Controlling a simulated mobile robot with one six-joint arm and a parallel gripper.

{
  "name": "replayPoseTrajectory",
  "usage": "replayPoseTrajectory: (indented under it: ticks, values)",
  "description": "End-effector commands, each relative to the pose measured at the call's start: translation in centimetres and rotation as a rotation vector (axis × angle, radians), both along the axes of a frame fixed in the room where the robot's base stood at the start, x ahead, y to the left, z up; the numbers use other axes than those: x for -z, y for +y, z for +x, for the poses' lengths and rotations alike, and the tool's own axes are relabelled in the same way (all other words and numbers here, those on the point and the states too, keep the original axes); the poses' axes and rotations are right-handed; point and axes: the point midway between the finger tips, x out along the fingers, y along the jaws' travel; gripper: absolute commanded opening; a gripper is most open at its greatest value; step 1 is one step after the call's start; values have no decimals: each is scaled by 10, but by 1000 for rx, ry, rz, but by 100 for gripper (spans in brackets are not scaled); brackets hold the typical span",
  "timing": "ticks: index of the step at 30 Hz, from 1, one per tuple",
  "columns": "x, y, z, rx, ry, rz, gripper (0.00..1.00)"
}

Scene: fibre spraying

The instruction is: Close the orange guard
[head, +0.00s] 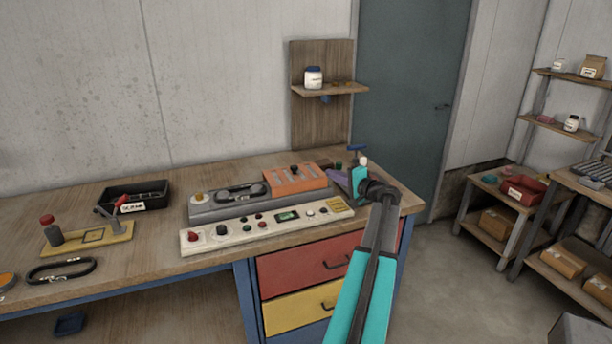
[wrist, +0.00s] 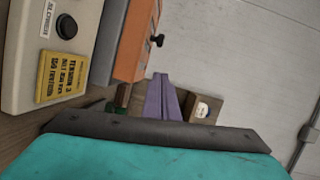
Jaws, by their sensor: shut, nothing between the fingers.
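The orange guard (head: 297,181) sits over the right part of a long grey machine (head: 205,211) on the workbench. It has a small dark knob on top. The dark oblong fitting (head: 240,192) to its left lies uncovered. In the wrist view the guard (wrist: 133,45) is at the upper middle, with the dark knob at its right edge. My gripper (head: 330,173) has purple fingers, is shut and empty, and is just right of the guard. In the wrist view its fingertips (wrist: 160,76) point up, close below the guard's right side; I cannot tell whether they touch it.
A cream control panel (head: 268,228) with buttons runs along the machine's front. A black bin (head: 133,196) and a yellow plate fixture (head: 88,238) stand to the left. A wooden shelf board (head: 320,130) rises behind. A small wooden block (wrist: 205,108) lies right of the fingers.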

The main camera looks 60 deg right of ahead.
Motion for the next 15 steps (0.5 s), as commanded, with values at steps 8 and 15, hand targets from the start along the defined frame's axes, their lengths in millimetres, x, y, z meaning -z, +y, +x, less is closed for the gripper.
replayPoseTrajectory:
  ticks: [8,15]
  values:
    - [2,-6,-9,12,0,0,0]
    - [2,-10,-13,19,0,0,0]
